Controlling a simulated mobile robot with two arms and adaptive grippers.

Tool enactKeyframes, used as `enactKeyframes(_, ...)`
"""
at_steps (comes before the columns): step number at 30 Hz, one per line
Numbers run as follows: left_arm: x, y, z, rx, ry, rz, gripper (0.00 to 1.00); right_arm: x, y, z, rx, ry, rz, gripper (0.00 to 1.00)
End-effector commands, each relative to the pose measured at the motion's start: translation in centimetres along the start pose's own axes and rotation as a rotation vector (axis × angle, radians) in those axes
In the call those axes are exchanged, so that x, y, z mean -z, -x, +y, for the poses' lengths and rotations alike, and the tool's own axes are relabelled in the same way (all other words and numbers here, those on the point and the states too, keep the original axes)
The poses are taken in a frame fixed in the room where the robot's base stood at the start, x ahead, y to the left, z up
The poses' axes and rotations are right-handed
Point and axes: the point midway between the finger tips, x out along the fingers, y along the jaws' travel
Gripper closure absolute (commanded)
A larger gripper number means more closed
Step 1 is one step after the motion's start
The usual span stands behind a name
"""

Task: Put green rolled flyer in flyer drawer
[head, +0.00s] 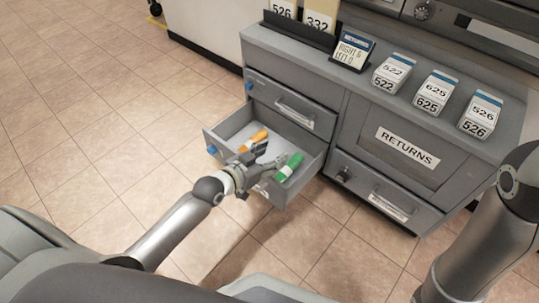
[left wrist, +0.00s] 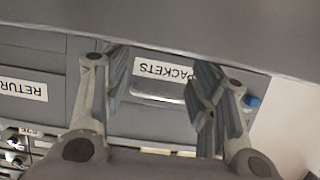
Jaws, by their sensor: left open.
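The green rolled flyer (head: 289,167), with a white band, shows at the right side of the open drawer (head: 311,163) and appears to lie inside it. An orange rolled flyer (head: 253,140) lies further left in the same drawer. My left gripper (head: 268,158) is over the drawer, just left of the green flyer. In the left wrist view its fingers (left wrist: 162,95) are spread apart with nothing between them. No flyer shows in that view. My right gripper is out of the head view; only part of that arm shows at the right.
A closed drawer (head: 290,107) is above the open one. To the right are a RETURNS panel (head: 407,148) and another closed drawer (head: 385,195). Numbered boxes (head: 432,92) stand on the cabinet top. The left wrist view shows a PACKETS label (left wrist: 163,71) upside down. Tiled floor is clear at left.

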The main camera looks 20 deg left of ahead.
Motion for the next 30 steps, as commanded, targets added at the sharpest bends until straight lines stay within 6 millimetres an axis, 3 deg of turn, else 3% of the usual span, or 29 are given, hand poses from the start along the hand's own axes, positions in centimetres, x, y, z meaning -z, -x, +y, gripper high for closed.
enactKeyframes(8,-0.2,1.3,-0.1,0.001,0.0,-0.003,0.47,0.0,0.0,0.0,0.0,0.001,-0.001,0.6)
enactKeyframes(21,-0.1,9.0,0.0,-0.001,-0.001,-0.003,0.47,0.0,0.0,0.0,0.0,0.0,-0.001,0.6)
enactKeyframes(30,-0.1,11.7,0.0,0.0,0.001,-0.001,0.47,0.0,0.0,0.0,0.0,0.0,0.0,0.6)
